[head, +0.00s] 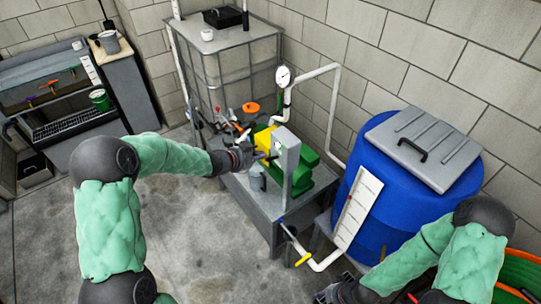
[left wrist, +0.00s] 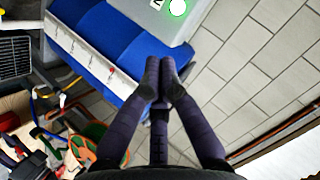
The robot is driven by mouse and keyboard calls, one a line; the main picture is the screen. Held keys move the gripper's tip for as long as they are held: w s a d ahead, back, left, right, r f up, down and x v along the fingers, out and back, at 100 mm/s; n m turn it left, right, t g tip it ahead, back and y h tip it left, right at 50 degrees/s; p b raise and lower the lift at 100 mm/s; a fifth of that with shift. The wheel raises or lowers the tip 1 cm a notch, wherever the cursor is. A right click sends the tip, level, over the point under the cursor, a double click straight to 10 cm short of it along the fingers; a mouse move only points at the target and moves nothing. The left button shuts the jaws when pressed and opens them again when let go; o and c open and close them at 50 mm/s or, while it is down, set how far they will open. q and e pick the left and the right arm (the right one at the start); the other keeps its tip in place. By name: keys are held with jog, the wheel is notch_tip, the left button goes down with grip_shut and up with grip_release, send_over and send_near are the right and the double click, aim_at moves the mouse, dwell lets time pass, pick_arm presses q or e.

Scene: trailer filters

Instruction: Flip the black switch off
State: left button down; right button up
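A grey control box (head: 287,148) stands upright on the pump bench, with a small green light on its front. In the left wrist view the box's lower edge (left wrist: 150,22) shows at the top, with a lit green round lamp (left wrist: 178,7) and part of a white label. I cannot clearly pick out the black switch; a small dark shape by the box is too small to tell. My left gripper (head: 244,158) is just left of the box. In the left wrist view its fingers (left wrist: 159,66) are together with nothing between them. My right gripper (head: 335,293) is low at the bottom edge, partly cut off.
A yellow and green pump (head: 302,178) sits beside the box on a grey metal bench (head: 250,203). A blue barrel (head: 395,207) with a grey lid stands to the right. White pipes (head: 330,100) run behind. A caged tank (head: 225,75) is at the back. Open concrete floor lies front left.

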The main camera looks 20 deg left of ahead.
pick_arm(q)
jog(key=b, duration=0.1)
send_over(272, 158)
jog(key=s+d, duration=0.2)
jog(key=d, duration=0.1)
notch_tip(272, 158, down, 6)
jog(key=shift+s+a+r, duration=0.15)
jog(key=shift+r, duration=0.1)
jog(key=shift+a+f, duration=1.35)
jog(key=shift+f, duration=0.05)
